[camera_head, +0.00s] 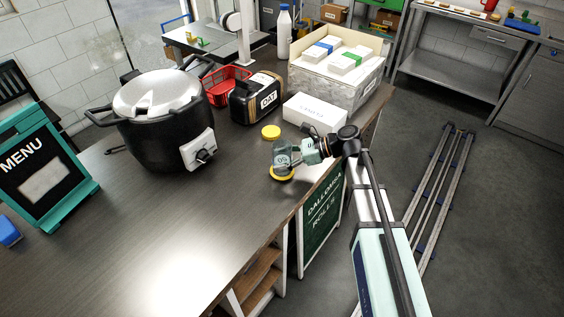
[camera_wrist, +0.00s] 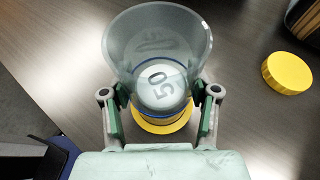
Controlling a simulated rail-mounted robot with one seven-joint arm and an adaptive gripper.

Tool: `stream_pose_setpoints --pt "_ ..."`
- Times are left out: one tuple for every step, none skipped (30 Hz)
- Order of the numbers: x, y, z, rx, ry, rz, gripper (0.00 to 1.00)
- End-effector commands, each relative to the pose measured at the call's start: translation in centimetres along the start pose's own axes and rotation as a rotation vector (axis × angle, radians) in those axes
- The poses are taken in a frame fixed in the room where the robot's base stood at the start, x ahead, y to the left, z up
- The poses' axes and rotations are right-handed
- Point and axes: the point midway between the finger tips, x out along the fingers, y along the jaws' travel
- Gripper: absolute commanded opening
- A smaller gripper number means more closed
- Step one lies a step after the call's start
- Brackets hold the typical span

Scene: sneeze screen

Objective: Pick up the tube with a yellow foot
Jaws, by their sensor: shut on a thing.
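The tube (camera_head: 282,157) is a clear, cup-like cylinder with a yellow foot (camera_head: 282,174), near the right edge of the dark counter. In the wrist view the tube (camera_wrist: 158,50) stands between my fingers, with "50" marked on it and the yellow foot (camera_wrist: 163,122) below. My gripper (camera_wrist: 160,100) is shut on the tube, one finger on each side. It also shows in the head view (camera_head: 300,153), reaching in from the right. I cannot tell whether the foot touches the counter.
A loose yellow disc (camera_head: 271,132) lies behind the tube; it also shows in the wrist view (camera_wrist: 287,73). A white box (camera_head: 315,114), a black OAT case (camera_head: 257,98) and a large black pot (camera_head: 168,128) stand farther back. The counter in front is clear.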

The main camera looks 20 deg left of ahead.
Motion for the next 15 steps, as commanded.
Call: stream_pose_setpoints --pt "-0.2 0.0 0.5 -0.002 -0.001 -0.001 0.25" --pt "-0.3 0.0 0.8 -0.002 -0.001 -0.001 0.25" --pt "-0.5 0.0 1.2 -0.003 -0.001 -0.001 0.25" --pt "-0.6 0.0 1.6 -0.003 -0.001 -0.002 0.25" --pt "-0.8 0.0 2.0 -0.004 -0.001 -0.002 0.25" --pt "-1.1 0.0 2.7 -0.004 -0.001 -0.002 0.25" --pt "-1.3 0.0 3.2 -0.005 -0.001 -0.002 0.25" --pt "-1.6 0.0 3.8 -0.005 -0.001 -0.002 0.25" --pt "-1.9 0.0 4.6 -0.005 -0.001 -0.002 0.25" --pt "-2.2 -0.1 5.4 -0.006 -0.001 -0.002 0.25" --pt "-2.5 -0.1 6.0 -0.005 -0.001 -0.003 0.25" --pt "-2.9 -0.1 6.9 -0.006 -0.001 -0.003 0.25" --pt "-3.1 -0.1 7.6 -0.005 -0.001 -0.002 0.25" --pt "-3.4 -0.1 8.3 -0.006 -0.001 -0.002 0.25" --pt "-3.8 -0.1 9.1 -0.004 -0.001 -0.002 0.25"
